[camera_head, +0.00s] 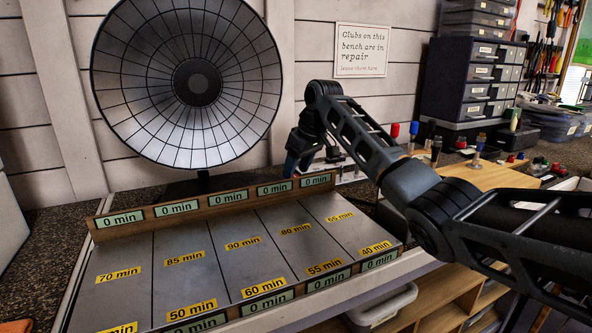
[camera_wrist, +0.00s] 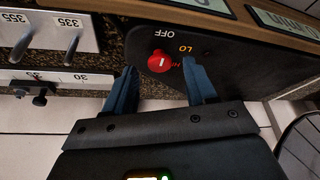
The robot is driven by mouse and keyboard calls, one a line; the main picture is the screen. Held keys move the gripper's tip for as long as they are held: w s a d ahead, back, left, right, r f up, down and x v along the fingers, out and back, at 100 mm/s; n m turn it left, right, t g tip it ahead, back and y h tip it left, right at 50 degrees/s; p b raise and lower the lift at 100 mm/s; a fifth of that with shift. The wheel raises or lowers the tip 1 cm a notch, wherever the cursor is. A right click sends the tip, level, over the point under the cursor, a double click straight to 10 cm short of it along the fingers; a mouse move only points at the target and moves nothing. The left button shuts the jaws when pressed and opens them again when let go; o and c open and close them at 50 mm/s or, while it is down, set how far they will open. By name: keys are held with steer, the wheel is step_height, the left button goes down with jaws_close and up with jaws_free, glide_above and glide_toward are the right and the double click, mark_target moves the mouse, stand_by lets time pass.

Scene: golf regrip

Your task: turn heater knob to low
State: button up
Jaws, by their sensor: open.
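The red heater knob (camera_wrist: 158,62) shows in the wrist view on a black panel (camera_wrist: 240,62). Labels OFF, LO and a partly covered HI stand around it. The knob has a small white mark; I cannot tell surely which label it points to. My gripper (camera_wrist: 160,67) is open, its two blue fingers on either side of the knob with gaps showing. In the head view my gripper (camera_head: 294,160) hangs at the back edge of the bench, right of the heater's round dish (camera_head: 235,105). The knob is not clear there.
A sloped tray (camera_head: 135,250) with minute labels lies in front of the heater. In the wrist view, a white rack (camera_wrist: 45,35) with metal pegs and numbers stands at the left, near one finger. Drawer cabinets (camera_head: 470,80) stand at the back right.

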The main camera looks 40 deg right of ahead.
steer(key=shift+w+f, duration=0.25)
steer(key=shift+f, duration=0.35)
steer(key=c, duration=1)
